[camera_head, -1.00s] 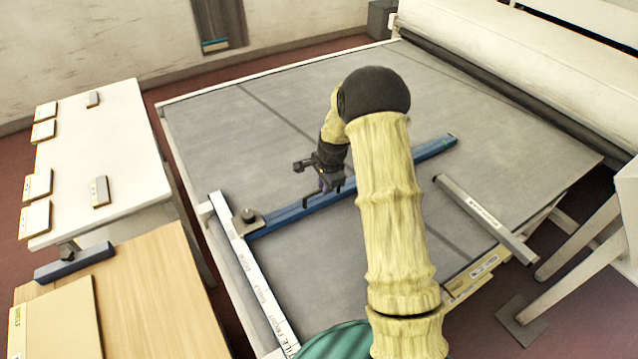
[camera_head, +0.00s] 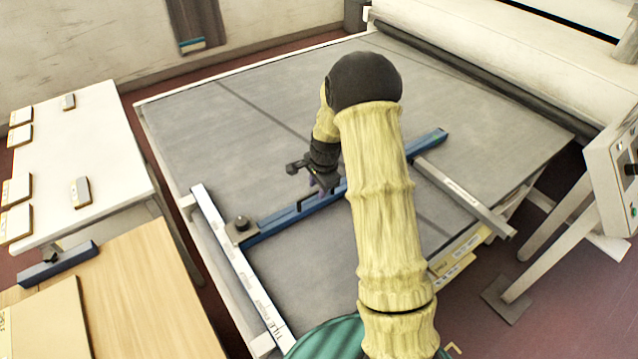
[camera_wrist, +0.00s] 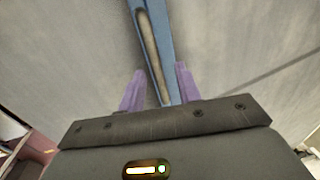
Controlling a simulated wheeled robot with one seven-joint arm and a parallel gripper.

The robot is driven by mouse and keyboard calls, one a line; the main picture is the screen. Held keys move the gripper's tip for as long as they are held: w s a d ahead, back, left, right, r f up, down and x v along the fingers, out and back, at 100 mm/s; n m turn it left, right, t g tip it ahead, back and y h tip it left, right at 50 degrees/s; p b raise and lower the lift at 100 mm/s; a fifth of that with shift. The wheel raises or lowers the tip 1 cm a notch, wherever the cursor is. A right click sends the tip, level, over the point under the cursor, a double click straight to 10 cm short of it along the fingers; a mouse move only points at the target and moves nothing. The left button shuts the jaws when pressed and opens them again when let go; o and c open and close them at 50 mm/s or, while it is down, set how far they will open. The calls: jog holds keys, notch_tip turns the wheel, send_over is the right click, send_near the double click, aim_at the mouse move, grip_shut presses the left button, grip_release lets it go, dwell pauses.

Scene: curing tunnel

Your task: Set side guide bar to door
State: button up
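The blue side guide bar (camera_head: 390,162) lies slantwise across the grey belt table. A slotted blue stretch of it shows in the wrist view (camera_wrist: 165,85). Its left end has a dark block with a black knob (camera_head: 241,226), beside a white marked strip (camera_head: 232,258). "TILE" is readable near the strip's front end; the other marks are too small to read surely, so I cannot pick out the door mark. My gripper (camera_head: 318,190) is at the bar's middle.
A grey bar with a label (camera_head: 465,200) lies at the table's right edge, close to the guide bar's far end; whether they touch is unclear. A white roller machine (camera_head: 500,60) borders the back right. A control box (camera_head: 615,180) stands right. Tables with small blocks (camera_head: 75,150) stand left.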

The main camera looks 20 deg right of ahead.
jog(key=shift+r, duration=0.15)
jog(key=shift+w+d+r, duration=0.1)
jog(key=shift+r, duration=0.1)
jog(key=s+r+b, duration=0.3)
jog(key=r, duration=1.3)
jog(key=shift+s+d+r, duration=0.2)
jog(key=shift+d, duration=0.2)
jog(key=s+a+f+n, duration=0.2)
jog(key=s+f+n, duration=0.1)
jog(key=s+n, duration=0.4)
jog(key=s+a+f+n, duration=0.3)
jog(key=s+n, duration=0.4)
jog(key=s, duration=0.7)
jog(key=shift+s+t+h, duration=0.15)
jog(key=shift+t+h, duration=0.15)
jog(key=shift+o, duration=0.3)
dwell(0.7)
